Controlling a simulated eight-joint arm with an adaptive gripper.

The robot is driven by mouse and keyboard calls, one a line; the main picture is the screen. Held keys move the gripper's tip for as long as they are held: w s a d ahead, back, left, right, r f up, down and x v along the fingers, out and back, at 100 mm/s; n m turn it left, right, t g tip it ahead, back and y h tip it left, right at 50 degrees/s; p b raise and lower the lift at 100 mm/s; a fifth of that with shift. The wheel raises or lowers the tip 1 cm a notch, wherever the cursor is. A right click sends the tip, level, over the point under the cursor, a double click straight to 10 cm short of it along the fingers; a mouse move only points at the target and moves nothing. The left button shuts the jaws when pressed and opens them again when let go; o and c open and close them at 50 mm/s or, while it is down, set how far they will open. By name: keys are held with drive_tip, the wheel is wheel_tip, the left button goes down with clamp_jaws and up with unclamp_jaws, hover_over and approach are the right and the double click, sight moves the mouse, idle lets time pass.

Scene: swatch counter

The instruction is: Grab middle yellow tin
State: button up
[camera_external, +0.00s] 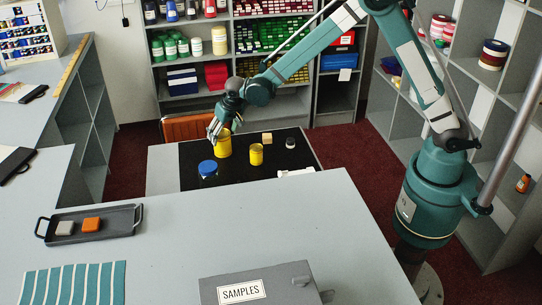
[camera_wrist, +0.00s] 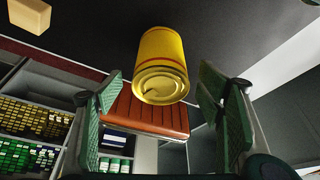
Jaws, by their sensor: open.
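Two yellow tins stand on the black mat (camera_external: 230,178) in the external view: a larger one (camera_external: 224,147) at the left and a smaller one (camera_external: 256,154) to its right. My gripper (camera_external: 214,130) is at the upper left edge of the larger tin, fingers pointing down. In the wrist view a yellow tin with a red band (camera_wrist: 164,48) shows large, between and ahead of the two green fingers of my gripper (camera_wrist: 158,95). The fingers are open, with visible space on both sides of the tin. I cannot tell how deep the tin is between them.
A blue-lidded jar (camera_external: 208,169) stands in front of the larger tin. A tan block (camera_external: 267,138), also in the wrist view (camera_wrist: 30,14), and a dark white-topped jar (camera_external: 291,143) stand behind and right. A white item (camera_external: 296,172) lies at the mat's right front.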

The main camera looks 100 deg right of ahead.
drive_tip(key=shift+x, duration=2.05)
drive_tip(key=shift+r, duration=0.1)
drive_tip(key=c, duration=1.3)
